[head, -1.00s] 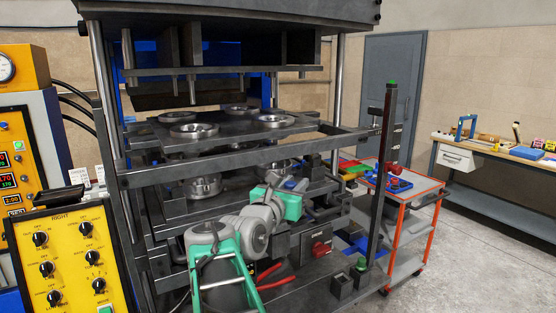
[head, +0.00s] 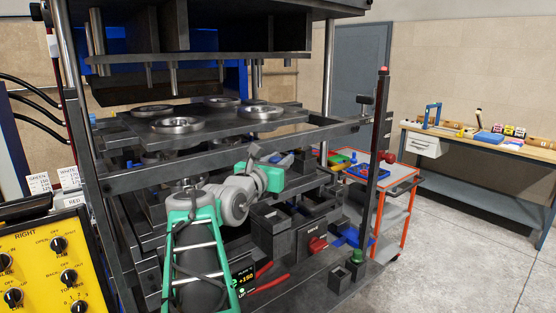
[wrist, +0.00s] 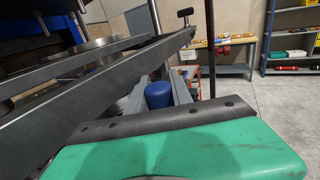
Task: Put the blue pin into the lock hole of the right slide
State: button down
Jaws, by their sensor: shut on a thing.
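The blue pin (wrist: 158,95) stands between the two grey fingers of my gripper (wrist: 160,88) in the wrist view, its rounded blue top toward the camera. My gripper is shut on it. In the head view my green wrist (head: 265,178) reaches into the right side of the press, and a bit of the blue pin (head: 277,158) shows beyond it. The pin's lower end is hidden. I cannot make out the right slide's lock hole; my arm and the dark press frame cover much of that area.
A dark crossbar (head: 225,150) runs just above my arm. A dark post (head: 376,160) with a red top stands at the press's right front corner. Beyond are a red cart (head: 407,205) and a workbench (head: 480,145). Open floor lies at the right.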

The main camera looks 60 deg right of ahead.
jog(key=shift+f+b, duration=3.35)
jog(key=shift+f, duration=1.5)
jog(key=shift+f+b, duration=0.5)
jog(key=shift+f, duration=0.6)
jog(key=c, duration=1.1)
grip_release()
jog(key=shift+o, duration=0.2)
jog(key=a+b, duration=0.1)
jog(key=a, duration=0.5)
jog(key=shift+w+a, duration=0.1)
jog(key=shift+a, duration=0.75)
